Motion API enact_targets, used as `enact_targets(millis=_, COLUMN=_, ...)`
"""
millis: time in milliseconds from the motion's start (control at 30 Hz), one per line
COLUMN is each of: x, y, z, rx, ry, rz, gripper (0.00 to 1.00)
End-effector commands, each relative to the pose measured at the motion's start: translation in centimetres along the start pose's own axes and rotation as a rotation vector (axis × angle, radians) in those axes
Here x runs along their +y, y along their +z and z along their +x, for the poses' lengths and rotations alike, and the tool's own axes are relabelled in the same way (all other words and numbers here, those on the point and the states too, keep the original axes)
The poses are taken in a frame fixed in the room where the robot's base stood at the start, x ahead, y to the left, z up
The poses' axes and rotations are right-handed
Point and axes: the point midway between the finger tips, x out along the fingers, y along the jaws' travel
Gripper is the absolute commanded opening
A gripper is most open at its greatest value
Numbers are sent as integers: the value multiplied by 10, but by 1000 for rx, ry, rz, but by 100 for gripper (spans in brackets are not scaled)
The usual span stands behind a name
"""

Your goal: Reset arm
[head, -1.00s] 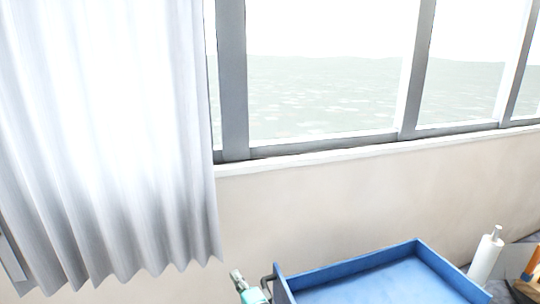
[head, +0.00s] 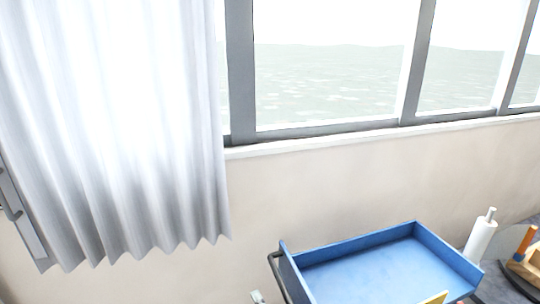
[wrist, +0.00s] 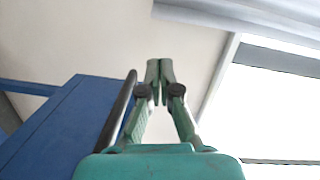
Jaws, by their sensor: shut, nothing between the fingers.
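My gripper (wrist: 160,72) is in the middle of the wrist view, with its green fingertips together and nothing between them. Beside it on the left are the blue cart's side (wrist: 60,125) and its dark handle bar (wrist: 118,112). I cannot tell how far the gripper is from the bar. In the head view, a small pale tip (head: 257,297) at the bottom edge may be part of my arm; the rest is cut off.
The blue cart (head: 370,270) stands at the lower right of the head view, with something yellow on it. A white roll (head: 480,240) and a wooden item with an orange part (head: 526,255) are farther right. A curtain (head: 110,130) and window (head: 330,90) line the wall.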

Motion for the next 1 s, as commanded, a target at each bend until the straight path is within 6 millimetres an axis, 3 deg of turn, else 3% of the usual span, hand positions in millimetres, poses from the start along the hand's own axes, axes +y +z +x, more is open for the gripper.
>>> enact_targets(millis=200, x=51, y=-7, z=-75, rx=64, ry=62, rz=-141, gripper=0)
enact_targets(millis=500, x=97, y=-11, z=-197, rx=142, ry=159, rz=-384, gripper=0)
enact_targets(millis=733, x=109, y=-8, z=-289, rx=179, ry=239, rz=-570, gripper=0)
enact_targets(millis=1000, x=97, y=1, z=-388, rx=195, ry=333, rz=-791, gripper=0)
